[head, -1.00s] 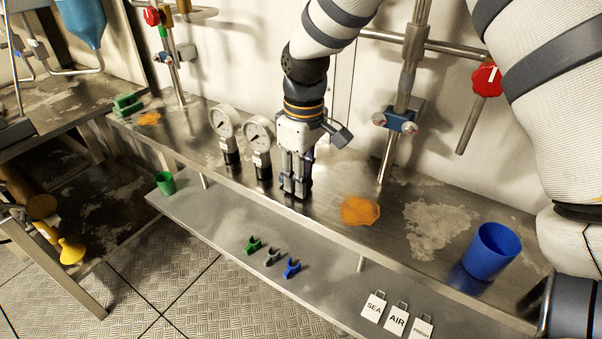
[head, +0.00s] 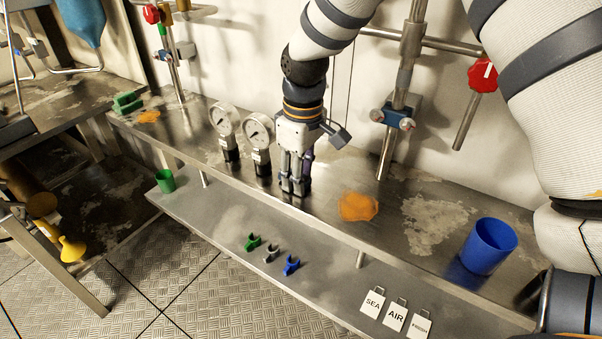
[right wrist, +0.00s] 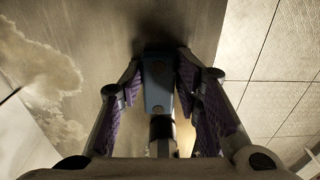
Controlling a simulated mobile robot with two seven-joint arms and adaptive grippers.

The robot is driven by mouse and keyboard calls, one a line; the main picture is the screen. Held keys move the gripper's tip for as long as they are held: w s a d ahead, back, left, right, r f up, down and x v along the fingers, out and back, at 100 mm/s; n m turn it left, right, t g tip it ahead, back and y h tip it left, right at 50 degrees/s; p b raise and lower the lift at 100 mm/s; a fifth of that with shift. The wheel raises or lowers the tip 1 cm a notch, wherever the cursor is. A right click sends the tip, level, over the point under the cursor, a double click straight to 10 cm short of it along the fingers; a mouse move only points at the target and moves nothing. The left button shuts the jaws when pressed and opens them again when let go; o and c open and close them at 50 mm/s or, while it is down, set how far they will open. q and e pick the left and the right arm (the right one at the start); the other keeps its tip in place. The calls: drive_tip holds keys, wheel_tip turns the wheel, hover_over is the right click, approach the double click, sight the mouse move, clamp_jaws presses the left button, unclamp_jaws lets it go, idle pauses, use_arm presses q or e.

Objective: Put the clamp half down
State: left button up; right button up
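My right gripper (head: 294,190) points straight down at the steel counter (head: 330,200), right of the two gauges. In the right wrist view, a blue clamp half (right wrist: 158,90) sits between the purple-padded fingers (right wrist: 160,75), which look closed on its two sides. It is low, at or just above the counter; I cannot tell whether it touches. In the head view the fingers hide it. A blue clamp (head: 392,116) with round metal ends is on the upright pipe behind. My left gripper is not in view.
Two pressure gauges (head: 258,132) stand just left of the gripper. An orange patch (head: 358,206) and a blue cup (head: 488,246) are to the right. The lower shelf holds a green cup (head: 166,181), small coloured clips (head: 272,252) and white tags (head: 396,316).

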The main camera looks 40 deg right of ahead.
drive_tip(key=shift+o, duration=0.8)
drive_tip(key=shift+s+f+g, duration=0.25)
drive_tip(key=shift+f+g, duration=0.05)
drive_tip(key=shift+f, duration=0.6)
drive_tip(key=shift+w, duration=0.15)
drive_tip(key=shift+r, duration=0.35)
